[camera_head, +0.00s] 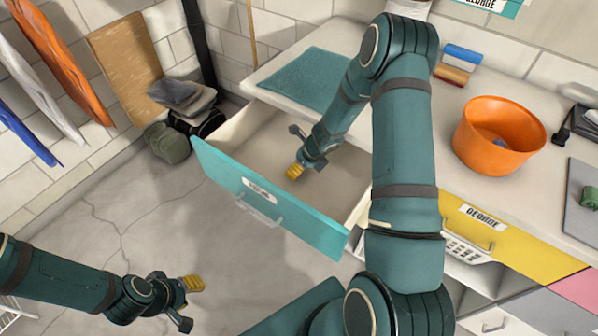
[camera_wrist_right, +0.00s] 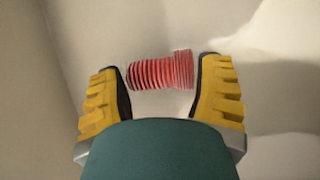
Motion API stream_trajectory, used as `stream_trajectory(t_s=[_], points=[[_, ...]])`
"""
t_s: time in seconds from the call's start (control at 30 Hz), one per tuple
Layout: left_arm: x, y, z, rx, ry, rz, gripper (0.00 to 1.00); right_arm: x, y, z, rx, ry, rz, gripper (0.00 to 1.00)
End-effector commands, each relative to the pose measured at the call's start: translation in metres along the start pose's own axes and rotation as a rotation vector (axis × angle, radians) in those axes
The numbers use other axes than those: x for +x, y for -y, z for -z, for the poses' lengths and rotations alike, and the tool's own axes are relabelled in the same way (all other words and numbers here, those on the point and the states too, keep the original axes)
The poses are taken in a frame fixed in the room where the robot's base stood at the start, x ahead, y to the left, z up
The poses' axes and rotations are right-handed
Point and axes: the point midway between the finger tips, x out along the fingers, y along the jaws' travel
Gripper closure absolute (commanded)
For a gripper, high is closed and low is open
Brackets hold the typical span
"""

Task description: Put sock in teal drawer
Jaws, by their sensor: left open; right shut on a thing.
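The teal drawer (camera_head: 280,215) is pulled open under the white counter, and its pale interior shows in the head view. My right gripper (camera_head: 296,158) reaches down inside the drawer. In the right wrist view, a red ribbed sock (camera_wrist_right: 160,73) lies crosswise between the yellow fingers of my right gripper, which is shut on it. Pale drawer surfaces show around it. The sock cannot be made out in the head view. My left gripper (camera_head: 188,303) is open and empty above the floor at lower left.
An orange bucket (camera_head: 497,137) and a teal mat (camera_head: 303,80) are on the counter. A yellow drawer (camera_head: 480,232) is to the right. Folded cloths and bags (camera_head: 182,97) lie by the wall. The floor left of the drawer is clear.

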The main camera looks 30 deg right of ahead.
Motion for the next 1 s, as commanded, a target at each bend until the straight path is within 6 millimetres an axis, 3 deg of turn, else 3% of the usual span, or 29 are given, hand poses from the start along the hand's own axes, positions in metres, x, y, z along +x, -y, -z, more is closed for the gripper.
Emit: stream_trajectory(t_s=[0.1, 0.47, 0.5, 0.57, 0.87, 1.0], points=[[0.009, 0.004, 0.001, 0.0, -0.004, 0.0, 0.61, 0.015, 0.001, 0.007, 0.001, 0.0, -0.001, 0.65], [0.011, 0.004, 0.001, 0.0, -0.005, 0.0, 0.61, 0.017, 0.001, 0.007, 0.0, 0.001, 0.0, 0.65], [0.011, 0.004, 0.001, 0.0, -0.005, 0.0, 0.61, 0.016, 0.001, 0.007, 0.0, 0.001, 0.0, 0.19], [0.01, 0.004, 0.001, 0.0, -0.005, 0.0, 0.61, 0.016, 0.001, 0.007, 0.0, 0.0, 0.0, 0.03], [0.009, 0.004, 0.001, 0.0, -0.005, 0.0, 0.61, 0.015, 0.001, 0.007, 0.0, 0.001, 0.0, 0.03], [0.004, 0.002, 0.001, 0.0, -0.003, 0.0, 0.61, 0.005, 0.002, 0.005, -0.001, 0.001, 0.001, 0.03]])
